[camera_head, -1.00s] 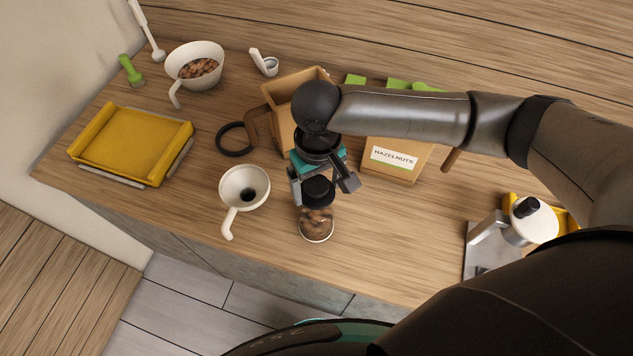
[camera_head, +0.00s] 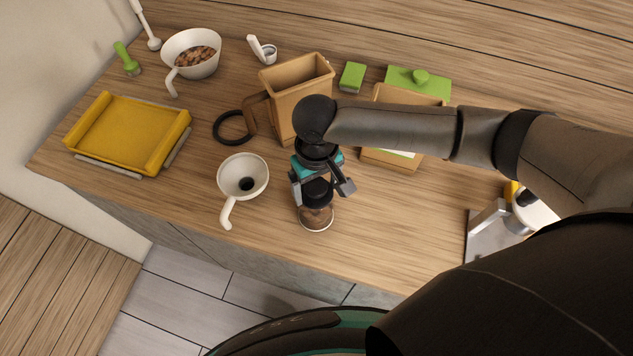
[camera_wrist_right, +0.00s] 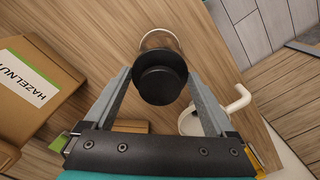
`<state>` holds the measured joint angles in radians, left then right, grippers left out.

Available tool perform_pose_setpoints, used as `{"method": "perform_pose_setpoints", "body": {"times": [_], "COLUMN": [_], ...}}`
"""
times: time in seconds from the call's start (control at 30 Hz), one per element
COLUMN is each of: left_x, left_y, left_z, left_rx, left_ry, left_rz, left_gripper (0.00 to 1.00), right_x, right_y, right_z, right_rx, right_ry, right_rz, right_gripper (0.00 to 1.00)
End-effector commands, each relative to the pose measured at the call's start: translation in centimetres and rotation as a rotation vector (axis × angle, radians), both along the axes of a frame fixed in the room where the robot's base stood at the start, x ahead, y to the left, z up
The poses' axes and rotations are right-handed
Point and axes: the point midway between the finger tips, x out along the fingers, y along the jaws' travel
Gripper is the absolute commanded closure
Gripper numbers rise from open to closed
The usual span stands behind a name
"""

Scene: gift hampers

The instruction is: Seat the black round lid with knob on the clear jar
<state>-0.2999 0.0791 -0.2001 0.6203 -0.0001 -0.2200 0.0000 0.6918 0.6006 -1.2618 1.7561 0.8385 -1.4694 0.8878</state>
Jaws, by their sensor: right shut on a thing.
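The black round lid with knob (camera_head: 317,191) is between the fingers of my right gripper (camera_head: 321,189); it also shows in the right wrist view (camera_wrist_right: 160,80), gripped between both fingers. The clear jar (camera_head: 316,218) holds brown nuts and stands near the front edge of the counter. The lid is over the jar's mouth and hides much of it. In the right wrist view the jar's rim (camera_wrist_right: 160,33) shows past the lid's far side. I cannot tell whether lid and jar touch. My left gripper is not in view.
A white funnel (camera_head: 232,175) lies left of the jar. A yellow tray (camera_head: 128,132) is at left.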

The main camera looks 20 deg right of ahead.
Motion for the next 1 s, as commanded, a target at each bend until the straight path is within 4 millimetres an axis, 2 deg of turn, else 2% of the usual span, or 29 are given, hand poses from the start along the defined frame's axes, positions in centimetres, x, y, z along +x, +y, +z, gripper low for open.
{"method": "perform_pose_setpoints", "body": {"times": [1.0], "left_x": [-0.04], "left_y": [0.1], "left_z": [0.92], "left_rx": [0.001], "left_ry": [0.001], "left_rz": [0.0], "left_gripper": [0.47], "right_x": [-0.02], "right_y": [0.02], "right_z": [-0.2], "right_rx": [0.0], "right_ry": [0.0], "right_rz": [0.001], "right_gripper": [0.62]}}
